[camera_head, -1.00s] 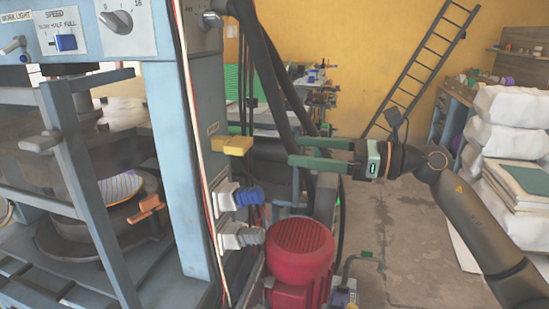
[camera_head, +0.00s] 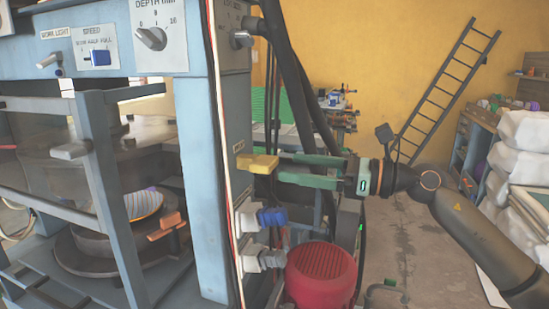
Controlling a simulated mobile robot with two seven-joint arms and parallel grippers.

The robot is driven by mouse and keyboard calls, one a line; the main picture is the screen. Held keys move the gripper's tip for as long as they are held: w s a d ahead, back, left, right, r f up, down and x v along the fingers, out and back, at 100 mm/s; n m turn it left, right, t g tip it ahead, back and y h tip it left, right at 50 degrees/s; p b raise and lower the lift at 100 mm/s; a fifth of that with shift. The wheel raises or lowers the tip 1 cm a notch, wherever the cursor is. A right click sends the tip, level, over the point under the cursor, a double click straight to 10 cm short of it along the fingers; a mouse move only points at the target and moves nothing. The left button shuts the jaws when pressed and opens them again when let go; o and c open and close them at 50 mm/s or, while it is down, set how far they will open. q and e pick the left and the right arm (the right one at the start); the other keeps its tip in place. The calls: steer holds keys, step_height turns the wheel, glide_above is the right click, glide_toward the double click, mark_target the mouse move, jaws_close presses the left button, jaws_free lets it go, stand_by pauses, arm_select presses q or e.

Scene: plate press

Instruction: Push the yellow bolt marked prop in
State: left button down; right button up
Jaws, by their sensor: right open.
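The yellow bolt (camera_head: 257,163) sticks out from the blue-grey side post of the press, under a small label. My right gripper (camera_head: 281,168) reaches in from the right, its two green fingers apart with a gap between them. The fingertips are right at the bolt's right end in the picture. I cannot tell whether they touch it. The jaws hold nothing that I can see. My left gripper is not in view.
Below the bolt are a blue plug (camera_head: 272,217) and a grey plug (camera_head: 270,260) in white sockets. A red motor (camera_head: 320,275) stands under my right gripper. Dark hoses (camera_head: 300,75) hang behind the post. White sacks (camera_head: 522,150) are stacked at the right.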

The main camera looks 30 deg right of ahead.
mark_target(274, 164)
steer(key=p+x, duration=0.1)
steer(key=x, duration=0.3)
steer(key=shift+r+p, duration=0.15)
steer(key=shift+p, duration=0.2)
steer(key=shift+w+a, duration=0.45)
steer(key=shift+w, duration=0.05)
jaws_close()
stand_by(0.4)
